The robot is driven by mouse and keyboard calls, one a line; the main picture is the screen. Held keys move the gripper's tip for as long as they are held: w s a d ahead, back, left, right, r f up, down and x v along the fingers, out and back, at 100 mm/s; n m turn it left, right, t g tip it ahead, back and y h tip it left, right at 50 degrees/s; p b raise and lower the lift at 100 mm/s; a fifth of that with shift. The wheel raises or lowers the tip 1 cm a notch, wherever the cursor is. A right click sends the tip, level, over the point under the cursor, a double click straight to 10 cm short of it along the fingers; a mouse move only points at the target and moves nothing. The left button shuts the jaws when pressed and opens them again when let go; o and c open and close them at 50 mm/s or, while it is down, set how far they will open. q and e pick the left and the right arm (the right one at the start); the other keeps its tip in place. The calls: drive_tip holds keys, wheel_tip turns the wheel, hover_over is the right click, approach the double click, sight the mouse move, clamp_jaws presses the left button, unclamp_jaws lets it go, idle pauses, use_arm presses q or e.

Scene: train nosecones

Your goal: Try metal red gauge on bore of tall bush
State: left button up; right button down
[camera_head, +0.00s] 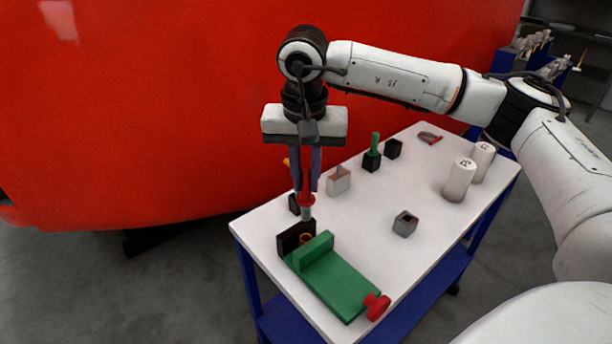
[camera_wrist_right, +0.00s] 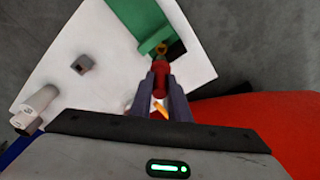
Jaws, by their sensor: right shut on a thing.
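My right gripper (camera_head: 306,186) is shut on the red gauge (camera_head: 306,199), which hangs upright with a grey-green tip pointing down. The gauge also shows between the fingers in the right wrist view (camera_wrist_right: 160,68). Just below the tip, an orange ring (camera_head: 306,238), perhaps the bush, sits between a black block (camera_head: 290,238) and the green vise (camera_head: 338,284). In the head view the tip is a little above the ring, apart from it. In the wrist view the gauge tip partly covers the ring (camera_wrist_right: 163,47). My left gripper is out of view.
The white table (camera_head: 375,235) also holds a grey holed block (camera_head: 405,223), two white cylinders (camera_head: 460,180), a black block with a green handle (camera_head: 372,158) and a pale block (camera_head: 338,180). A red knob (camera_head: 377,307) projects from the vise. A large red body (camera_head: 140,110) stands behind.

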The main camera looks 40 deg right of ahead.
sight(306, 200)
drive_tip(key=shift+f, duration=0.1)
drive_tip(key=shift+f+b, duration=2.15)
drive_tip(key=shift+f, duration=0.6)
drive_tip(key=shift+s+a+f+b, duration=0.1)
drive_tip(key=shift+f+b, duration=0.2)
drive_tip(key=shift+f, duration=0.1)
drive_tip(key=shift+r+p, duration=2.05)
drive_tip(key=shift+r, duration=1)
